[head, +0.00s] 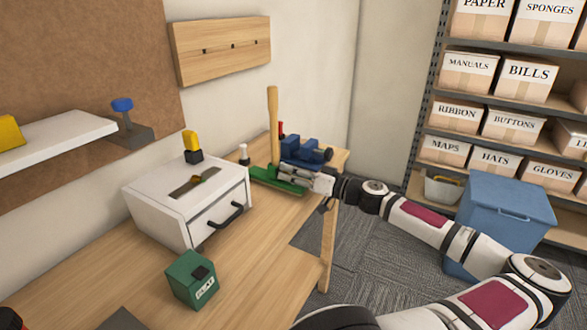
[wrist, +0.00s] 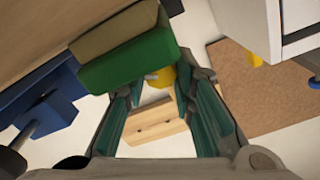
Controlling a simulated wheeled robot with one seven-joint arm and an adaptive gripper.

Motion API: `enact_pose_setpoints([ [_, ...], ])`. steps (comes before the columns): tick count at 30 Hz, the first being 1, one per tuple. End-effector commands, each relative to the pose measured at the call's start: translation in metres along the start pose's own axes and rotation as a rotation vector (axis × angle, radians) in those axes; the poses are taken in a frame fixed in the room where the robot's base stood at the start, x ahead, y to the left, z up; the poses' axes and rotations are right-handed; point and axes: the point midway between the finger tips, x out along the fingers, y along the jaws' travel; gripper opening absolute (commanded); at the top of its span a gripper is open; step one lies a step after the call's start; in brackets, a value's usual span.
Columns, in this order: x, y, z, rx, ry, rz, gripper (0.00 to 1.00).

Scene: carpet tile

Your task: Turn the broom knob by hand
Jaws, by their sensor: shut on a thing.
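The broom stands on the wooden table's far end in the head view, with its pale wooden handle (head: 272,120) upright and its green head (head: 275,183) low on the tabletop. My gripper (head: 293,174) reaches it from the right, at the base of the handle. In the wrist view the green head (wrist: 130,63) with its beige bristles crosses the upper left. There my gripper's teal-padded fingers (wrist: 155,85) close around a rounded yellow part, the broom knob (wrist: 162,76), next to the green head. The knob is partly hidden by the head and fingers.
A blue device (head: 303,152) stands right behind the broom. A white drawer box (head: 165,213) with a black handle is to the left, and a green box (head: 190,280) sits nearer. The table's right edge is close below my arm. A blue bin (head: 505,215) stands on the floor.

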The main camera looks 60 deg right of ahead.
Motion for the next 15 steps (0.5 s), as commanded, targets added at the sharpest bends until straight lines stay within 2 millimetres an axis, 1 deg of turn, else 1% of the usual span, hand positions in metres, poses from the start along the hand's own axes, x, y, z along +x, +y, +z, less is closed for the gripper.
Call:
enact_pose_setpoints([
  [6, -0.0006, -0.0003, -0.0017, 0.136, 0.001, 0.000, 0.00],
  [15, -0.0002, 0.0005, -0.0006, 0.232, 0.001, 0.000, 0.00],
])
